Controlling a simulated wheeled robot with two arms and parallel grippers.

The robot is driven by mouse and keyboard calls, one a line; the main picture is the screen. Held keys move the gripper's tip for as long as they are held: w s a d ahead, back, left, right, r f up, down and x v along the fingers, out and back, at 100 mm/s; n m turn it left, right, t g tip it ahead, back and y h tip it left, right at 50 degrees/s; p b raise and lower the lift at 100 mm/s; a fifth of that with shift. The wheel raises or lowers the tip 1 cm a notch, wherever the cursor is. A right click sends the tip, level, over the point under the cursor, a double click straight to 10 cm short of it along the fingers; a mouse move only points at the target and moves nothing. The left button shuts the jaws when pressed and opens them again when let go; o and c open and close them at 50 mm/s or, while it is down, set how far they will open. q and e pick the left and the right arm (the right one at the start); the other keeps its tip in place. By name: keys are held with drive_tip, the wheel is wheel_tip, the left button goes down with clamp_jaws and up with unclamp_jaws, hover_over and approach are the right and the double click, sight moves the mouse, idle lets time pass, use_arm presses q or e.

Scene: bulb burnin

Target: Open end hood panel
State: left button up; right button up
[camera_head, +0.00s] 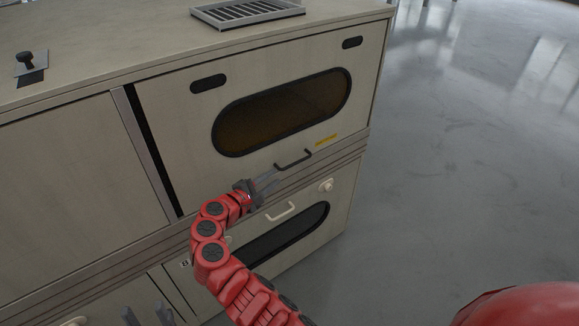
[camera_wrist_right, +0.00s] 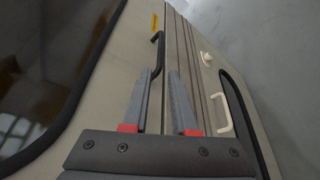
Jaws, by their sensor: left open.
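The hood panel (camera_head: 180,125) is the upper beige panel at the cabinet's end, with an oval tinted window (camera_head: 285,108). It looks closed. Its dark bar handle (camera_head: 293,158) is at the lower edge, beside a yellow label. My right gripper (camera_head: 278,176) is open beside the handle's left end. In the right wrist view the handle (camera_wrist_right: 159,48) lies just ahead of the open fingers (camera_wrist_right: 160,74), its near end close to the left fingertip; I cannot tell whether they touch. My left gripper (camera_head: 148,314) shows at the bottom left edge, fingers apart and empty.
Below is a lower door with a dark window (camera_head: 287,234), a cream handle (camera_head: 281,212) and a round knob (camera_head: 326,185). A slotted vent (camera_head: 247,12) and a black knob (camera_head: 25,58) sit on top. Grey floor (camera_head: 470,150) at the right is clear.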

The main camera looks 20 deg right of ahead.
sight(289, 166)
drive_tip(key=b+x, duration=0.1)
drive_tip(key=x, duration=0.8)
drive_tip(key=shift+d+f, duration=0.1)
drive_tip(key=shift+w+d, duration=0.2)
drive_tip(key=shift+w, duration=0.1)
clamp_jaws()
idle(0.9)
